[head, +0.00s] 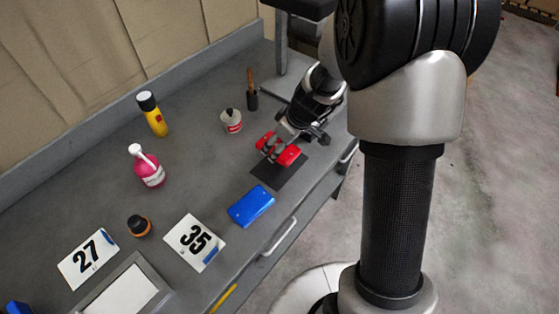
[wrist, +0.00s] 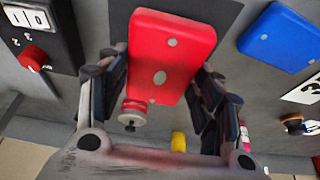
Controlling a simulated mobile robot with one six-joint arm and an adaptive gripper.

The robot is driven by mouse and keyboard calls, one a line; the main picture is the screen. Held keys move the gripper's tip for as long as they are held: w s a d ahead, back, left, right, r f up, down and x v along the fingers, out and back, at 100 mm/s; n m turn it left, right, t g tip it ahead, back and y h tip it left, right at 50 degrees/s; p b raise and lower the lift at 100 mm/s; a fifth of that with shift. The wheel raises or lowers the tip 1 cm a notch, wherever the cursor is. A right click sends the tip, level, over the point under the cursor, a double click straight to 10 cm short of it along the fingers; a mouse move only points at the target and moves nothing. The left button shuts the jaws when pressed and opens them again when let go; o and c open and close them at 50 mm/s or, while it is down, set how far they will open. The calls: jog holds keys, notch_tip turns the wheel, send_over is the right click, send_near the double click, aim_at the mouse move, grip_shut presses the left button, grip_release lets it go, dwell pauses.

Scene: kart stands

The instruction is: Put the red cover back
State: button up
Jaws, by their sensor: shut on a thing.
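The red cover (head: 291,155) is a flat rectangular piece with grey round spots, held in my gripper (head: 279,147). In the wrist view the red cover (wrist: 172,42) sits between the two fingers of my gripper (wrist: 163,88), one closed on each long side. In the head view it overlaps the far end of a dark rectangular mat (head: 281,176) on the grey bench. I cannot tell whether it touches the mat or hovers over it. Part of the cover is hidden behind the fingers in the head view.
A blue cover (head: 251,205) lies in front of the mat. A white-and-red tin (head: 231,121), a wooden-handled brush (head: 251,92), a yellow bottle (head: 154,117) and a pink bottle (head: 148,170) stand farther back. A black box with a red knob (wrist: 34,58) is at the wrist view's left.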

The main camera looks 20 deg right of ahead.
jog(key=shift+f+b, duration=1.05)
jog(key=shift+f, duration=1.8)
jog(key=shift+f+b, duration=0.2)
jog(key=shift+b, duration=0.1)
jog(key=o, duration=1.2)
jog(key=shift+o, duration=0.2)
jog(key=shift+r, duration=0.1)
